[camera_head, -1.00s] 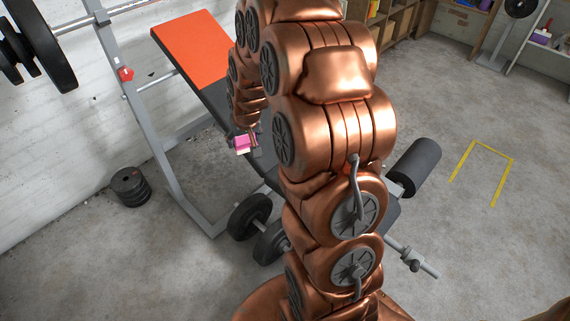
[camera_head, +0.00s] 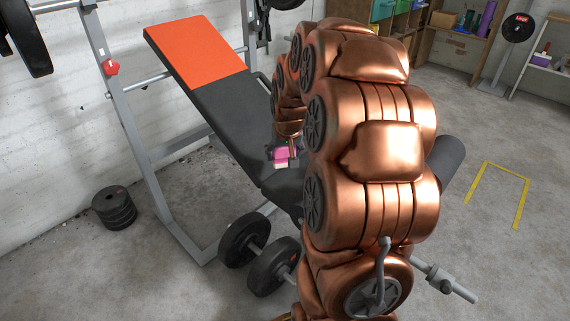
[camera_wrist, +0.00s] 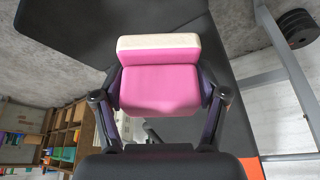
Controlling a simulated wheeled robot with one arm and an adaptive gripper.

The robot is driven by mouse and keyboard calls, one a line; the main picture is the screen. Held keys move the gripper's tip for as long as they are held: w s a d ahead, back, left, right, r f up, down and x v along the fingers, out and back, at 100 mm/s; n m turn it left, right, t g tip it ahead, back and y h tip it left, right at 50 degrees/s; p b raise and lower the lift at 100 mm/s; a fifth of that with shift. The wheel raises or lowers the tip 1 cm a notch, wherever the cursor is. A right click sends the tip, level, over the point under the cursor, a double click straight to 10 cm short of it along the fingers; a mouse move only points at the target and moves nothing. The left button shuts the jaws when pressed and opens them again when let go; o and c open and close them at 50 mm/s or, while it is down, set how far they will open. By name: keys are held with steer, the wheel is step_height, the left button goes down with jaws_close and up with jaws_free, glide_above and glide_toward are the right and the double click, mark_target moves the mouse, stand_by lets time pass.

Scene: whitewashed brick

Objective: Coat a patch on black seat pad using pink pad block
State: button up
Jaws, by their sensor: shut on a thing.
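The pink pad block (camera_head: 284,155) has a pink body and a pale cream face. In the wrist view the pink pad block (camera_wrist: 158,88) fills the space between the fingers, its cream face pointing away from me. My gripper (camera_wrist: 160,98) is shut on it; it also shows in the head view (camera_head: 283,147). The black seat pad (camera_head: 278,188) is the lower part of the bench, partly hidden behind my arm. The block appears over the bench near where the backrest (camera_head: 226,112) meets the seat; I cannot tell whether it touches. In the wrist view black padding (camera_wrist: 215,50) lies beyond the block.
The bench has an orange head section (camera_head: 197,47) and grey uprights (camera_head: 125,110). A yellow floor outline (camera_head: 498,168) and open concrete lie at right. Shelves (camera_head: 460,35) stand at the back.

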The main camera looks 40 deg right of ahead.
mark_target(284, 178)
steer(key=shift+s+d+f, duration=0.1)
steer(key=shift+d+f, duration=0.05)
steer(key=shift+f, duration=0.1)
